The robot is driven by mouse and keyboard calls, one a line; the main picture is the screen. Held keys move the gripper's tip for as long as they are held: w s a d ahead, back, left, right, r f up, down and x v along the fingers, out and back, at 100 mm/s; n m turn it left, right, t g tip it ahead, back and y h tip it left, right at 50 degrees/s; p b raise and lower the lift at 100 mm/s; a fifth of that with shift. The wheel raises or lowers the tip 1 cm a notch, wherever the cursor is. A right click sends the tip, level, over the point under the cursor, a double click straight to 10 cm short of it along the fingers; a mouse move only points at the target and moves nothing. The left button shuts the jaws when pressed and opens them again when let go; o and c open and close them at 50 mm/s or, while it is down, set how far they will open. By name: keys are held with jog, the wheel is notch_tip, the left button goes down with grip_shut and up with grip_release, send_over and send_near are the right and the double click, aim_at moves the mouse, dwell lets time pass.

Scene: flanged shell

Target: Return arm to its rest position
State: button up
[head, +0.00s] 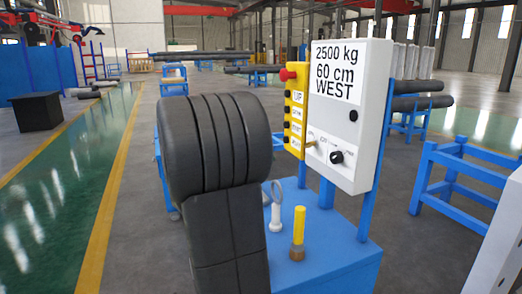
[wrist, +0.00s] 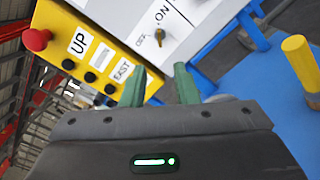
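My arm fills the middle of the head view, dark and ribbed, and hides my gripper there. In the wrist view my gripper (wrist: 159,88) shows two green fingers standing apart with nothing between them. They point toward the control panels, in front of the lower edge of the yellow button box (wrist: 100,45) and the white panel (wrist: 205,18). In the head view the white panel (head: 345,110) reads "2500 kg 60 cm WEST". It carries a key switch (head: 311,143) and a black knob (head: 337,157). The yellow box (head: 294,112) has a red button (head: 288,74) on top.
A blue stand (head: 325,255) below the panels holds a yellow-topped post (head: 298,228) and a white post with a ring (head: 275,215). A blue frame (head: 465,175) stands at right. Open floor (head: 140,200) with a yellow line lies at left.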

aim_at(306, 146)
jog(key=x, duration=1.1)
jog(key=shift+w+d, duration=0.1)
jog(key=shift+d, duration=0.3)
jog(key=n+p, duration=1.7)
jog(key=p, duration=0.5)
jog(key=shift+a+r, duration=0.1)
